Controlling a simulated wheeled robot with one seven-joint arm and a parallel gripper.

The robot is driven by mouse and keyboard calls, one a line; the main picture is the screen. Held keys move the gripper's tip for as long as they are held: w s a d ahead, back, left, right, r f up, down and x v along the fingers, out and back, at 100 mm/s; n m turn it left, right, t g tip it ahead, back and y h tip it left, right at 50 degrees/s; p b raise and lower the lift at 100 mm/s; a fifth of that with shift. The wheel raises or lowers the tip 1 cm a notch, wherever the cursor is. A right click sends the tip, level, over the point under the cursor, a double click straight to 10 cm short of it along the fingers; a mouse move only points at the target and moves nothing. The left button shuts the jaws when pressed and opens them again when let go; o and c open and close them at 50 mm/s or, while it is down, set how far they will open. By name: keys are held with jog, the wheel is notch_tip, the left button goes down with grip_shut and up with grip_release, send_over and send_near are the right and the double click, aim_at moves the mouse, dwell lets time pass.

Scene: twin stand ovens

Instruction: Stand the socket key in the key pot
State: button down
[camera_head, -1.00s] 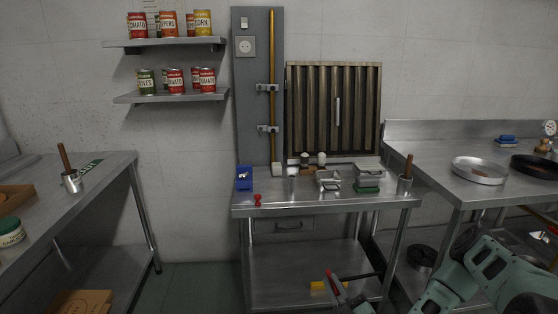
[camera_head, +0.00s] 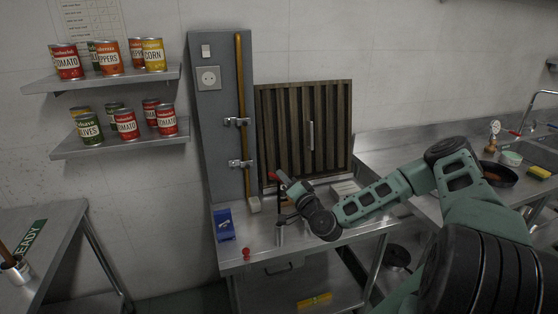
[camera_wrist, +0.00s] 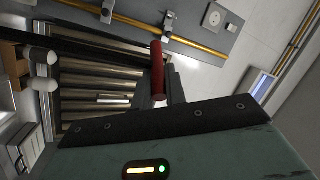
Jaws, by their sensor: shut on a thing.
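My gripper (camera_head: 291,188) is above the middle steel table, in front of the slatted panel. It is shut on the red-handled socket key (camera_head: 283,177). In the wrist view the red handle (camera_wrist: 157,70) stands out between the dark fingers (camera_wrist: 160,92); the key's lower part is hidden there. In the head view a grey upright cylinder (camera_head: 279,234), seemingly the key pot, stands on the table below my gripper. I cannot tell whether the key's lower end touches it or is inside it.
A blue holder (camera_head: 224,225) and a small red piece (camera_head: 246,254) are at the table's left. A brass pole (camera_head: 240,110) on a grey board and the slatted panel (camera_head: 305,125) rise behind. White-ended pieces (camera_wrist: 42,56) show in the wrist view.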

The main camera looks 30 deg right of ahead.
jog(key=shift+w+d+r, duration=0.2)
jog(key=shift+w+r, duration=0.05)
jog(key=shift+r, duration=0.1)
jog(key=shift+f+b, duration=2.25)
jog(key=shift+f, duration=0.05)
jog(key=shift+f+b, duration=0.35)
jog(key=shift+b, duration=0.25)
jog(key=shift+f+b, duration=2.35)
jog(key=shift+f, duration=0.4)
jog(key=shift+f+b, duration=0.2)
jog(key=shift+b, duration=0.1)
